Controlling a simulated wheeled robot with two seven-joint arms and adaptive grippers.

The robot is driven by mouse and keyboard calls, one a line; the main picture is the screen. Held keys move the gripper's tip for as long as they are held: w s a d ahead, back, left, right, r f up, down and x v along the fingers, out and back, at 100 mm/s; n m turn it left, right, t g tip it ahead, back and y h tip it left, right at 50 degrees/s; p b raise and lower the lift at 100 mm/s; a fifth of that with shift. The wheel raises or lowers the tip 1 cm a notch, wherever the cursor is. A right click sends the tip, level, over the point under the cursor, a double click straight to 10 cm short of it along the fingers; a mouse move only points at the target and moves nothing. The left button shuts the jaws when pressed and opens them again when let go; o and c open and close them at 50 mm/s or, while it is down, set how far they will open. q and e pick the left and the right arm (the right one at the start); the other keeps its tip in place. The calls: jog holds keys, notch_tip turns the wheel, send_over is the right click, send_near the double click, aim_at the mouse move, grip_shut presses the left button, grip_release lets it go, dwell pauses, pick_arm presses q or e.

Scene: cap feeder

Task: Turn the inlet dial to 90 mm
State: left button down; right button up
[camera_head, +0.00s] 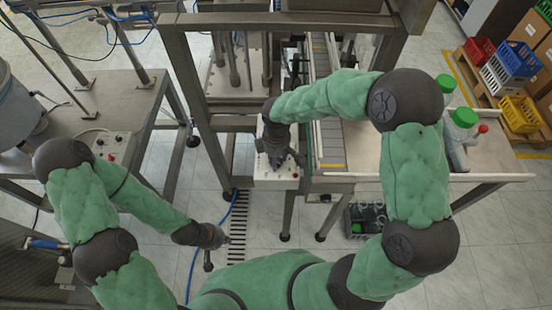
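A pale control box (284,180) with small knobs or buttons is fixed at the front end of the conveyor, in the middle of the head view. My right gripper (279,161) is over this box, pointing down at it, and hides much of its face. The inlet dial cannot be picked out; contact between the gripper and a dial cannot be told. My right fingers are too dark and small to show their opening. My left gripper (224,240) hangs over the floor, left of the box and apart from anything. Whether its fingers are open or shut is unclear.
The conveyor (331,146) runs back inside a steel frame (190,85). A left table (120,108) carries another box with red buttons (108,148). Green-capped bottles (463,118) stand at the right. A dark crate (365,219) is on the floor. A blue cable (193,262) lies near my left gripper.

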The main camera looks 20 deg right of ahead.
aim_at(278, 161)
jog(key=shift+s+d+f+m+b, duration=0.1)
jog(key=shift+s+m+b, duration=0.05)
jog(key=shift+m, duration=0.5)
jog(key=shift+s+m+b, duration=0.1)
jog(key=shift+m+b, duration=0.05)
jog(key=shift+m, duration=0.5)
jog(key=o, duration=1.1)
jog(key=shift+o, duration=0.2)
jog(key=shift+d, duration=0.15)
jog(key=shift+w, duration=0.1)
jog(key=shift+r, duration=0.4)
notch_tip(278, 161, up, 11)
jog(key=shift+r, duration=0.15)
